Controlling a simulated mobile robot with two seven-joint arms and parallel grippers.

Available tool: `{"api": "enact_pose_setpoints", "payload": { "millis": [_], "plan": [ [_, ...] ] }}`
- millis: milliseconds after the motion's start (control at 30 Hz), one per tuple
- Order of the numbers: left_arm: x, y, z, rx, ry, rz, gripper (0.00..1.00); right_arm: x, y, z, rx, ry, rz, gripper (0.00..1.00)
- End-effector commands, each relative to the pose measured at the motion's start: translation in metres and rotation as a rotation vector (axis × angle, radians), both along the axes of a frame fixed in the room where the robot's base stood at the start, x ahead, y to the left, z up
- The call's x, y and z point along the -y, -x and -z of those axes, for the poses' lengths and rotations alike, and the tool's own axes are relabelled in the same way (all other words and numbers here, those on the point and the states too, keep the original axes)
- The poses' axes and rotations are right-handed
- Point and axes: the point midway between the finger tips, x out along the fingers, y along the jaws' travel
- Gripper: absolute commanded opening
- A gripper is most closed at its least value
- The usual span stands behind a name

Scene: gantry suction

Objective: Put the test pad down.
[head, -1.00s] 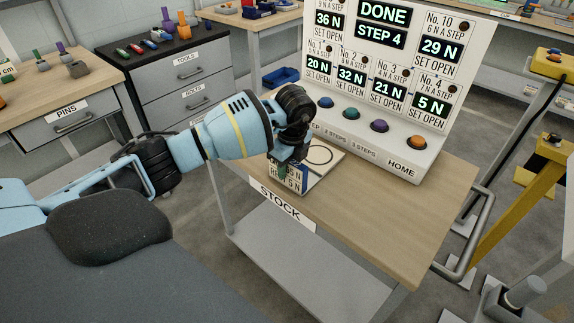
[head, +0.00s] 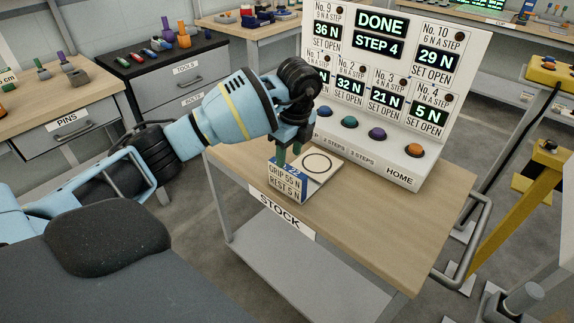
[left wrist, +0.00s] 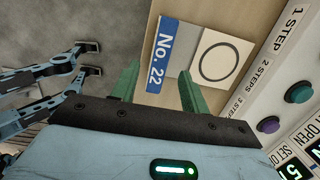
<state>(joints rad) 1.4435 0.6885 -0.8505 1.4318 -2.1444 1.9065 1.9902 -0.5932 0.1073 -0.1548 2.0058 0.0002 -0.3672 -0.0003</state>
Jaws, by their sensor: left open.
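The pad (head: 336,167), a pale square with a black ring, lies on the wooden top of the STOCK cart. At its near side is a white label (head: 287,185) reading GRIP 55 N, REST 5 N, with a blue No. 22 strip, also seen in the left wrist view (left wrist: 167,45). My left gripper (head: 289,154) is open, its green fingers over the label's back edge. My right gripper is not seen.
A white sign board (head: 395,75) with lit readings, DONE and STEP 4, stands just behind the pad. Coloured buttons, including an orange one (head: 414,150), line its base. The cart top (head: 385,225) is clear at the front right. A metal handle (head: 478,235) is at its right end.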

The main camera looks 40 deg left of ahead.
Motion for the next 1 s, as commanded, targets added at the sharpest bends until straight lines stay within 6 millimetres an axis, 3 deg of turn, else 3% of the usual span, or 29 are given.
{"api": "enact_pose_setpoints", "payload": {
  "millis": [100,233,767,867,967,1000],
  "plan": [
    [0.003,0.000,-0.020,0.003,0.000,0.001,0.45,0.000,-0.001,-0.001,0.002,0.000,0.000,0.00],
    [0.005,0.000,-0.032,0.001,0.000,0.002,0.45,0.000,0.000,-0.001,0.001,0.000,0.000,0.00],
    [0.006,0.001,-0.037,-0.002,0.003,0.005,0.45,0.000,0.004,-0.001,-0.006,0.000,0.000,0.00],
    [0.020,0.004,-0.024,-0.011,0.048,0.056,0.45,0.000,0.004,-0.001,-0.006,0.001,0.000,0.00],
    [0.058,0.014,0.006,-0.026,0.181,0.188,0.45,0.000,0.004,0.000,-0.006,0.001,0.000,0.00],
    [0.081,0.022,0.021,-0.032,0.261,0.260,0.45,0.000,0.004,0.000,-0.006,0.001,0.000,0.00]
  ]
}}
